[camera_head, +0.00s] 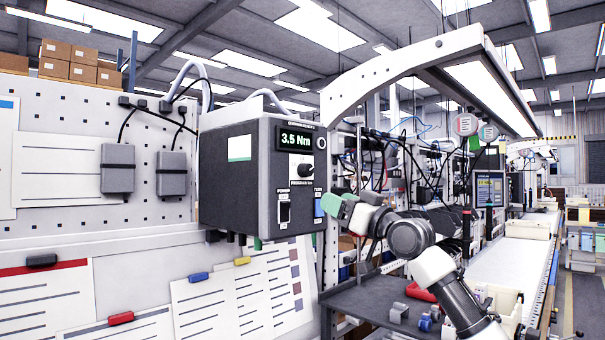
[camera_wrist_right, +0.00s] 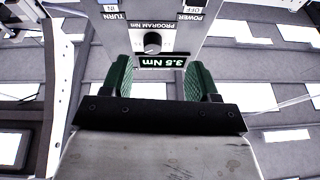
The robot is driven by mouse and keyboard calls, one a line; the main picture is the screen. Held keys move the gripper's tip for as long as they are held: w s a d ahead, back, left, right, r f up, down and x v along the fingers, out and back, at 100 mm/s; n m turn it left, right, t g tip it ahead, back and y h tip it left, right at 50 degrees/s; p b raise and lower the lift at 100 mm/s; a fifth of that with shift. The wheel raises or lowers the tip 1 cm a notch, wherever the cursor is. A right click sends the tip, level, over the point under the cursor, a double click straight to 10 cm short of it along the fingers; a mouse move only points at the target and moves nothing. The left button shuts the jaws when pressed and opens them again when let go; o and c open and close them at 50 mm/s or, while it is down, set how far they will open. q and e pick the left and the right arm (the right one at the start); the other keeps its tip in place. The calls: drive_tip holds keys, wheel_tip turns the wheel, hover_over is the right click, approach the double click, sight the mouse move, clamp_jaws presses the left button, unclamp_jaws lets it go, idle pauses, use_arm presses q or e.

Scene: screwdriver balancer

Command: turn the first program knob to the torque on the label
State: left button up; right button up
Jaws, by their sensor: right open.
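A dark grey controller box (camera_head: 238,190) hangs at the centre of the head view. Its green display (camera_head: 296,140) reads 3.5 Nm. Below the display is the black program knob (camera_head: 307,172), which also shows upside down in the right wrist view (camera_wrist_right: 152,42). A small white and green label (camera_head: 240,147) is on the box's side; its text is too small to read. My right gripper (camera_head: 345,210) is open in front of the panel's lower right. In the wrist view its green fingertips (camera_wrist_right: 160,76) are apart with nothing between them, the knob lying beyond them. My left gripper is out of view.
The power switch (camera_head: 284,208) and blue turn switch (camera_head: 318,205) sit below the knob, close to my right fingers. A pegboard (camera_head: 60,140) with cabled grey boxes stands left. A dark shelf (camera_head: 365,305) with small parts lies below my right arm.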

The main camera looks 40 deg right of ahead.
sight(310, 172)
drive_tip(key=shift+t, duration=0.4)
drive_tip(key=w+r+p, duration=0.4)
drive_tip(key=w, duration=0.1)
drive_tip(key=w+r+p, duration=0.2)
drive_tip(key=w, duration=0.1)
drive_tip(key=shift+d+r+p, duration=0.1)
drive_tip(key=shift+r+p, duration=0.15)
drive_tip(key=shift+p, duration=0.05)
drive_tip(key=shift+w, duration=0.35)
drive_tip(key=c, duration=0.9)
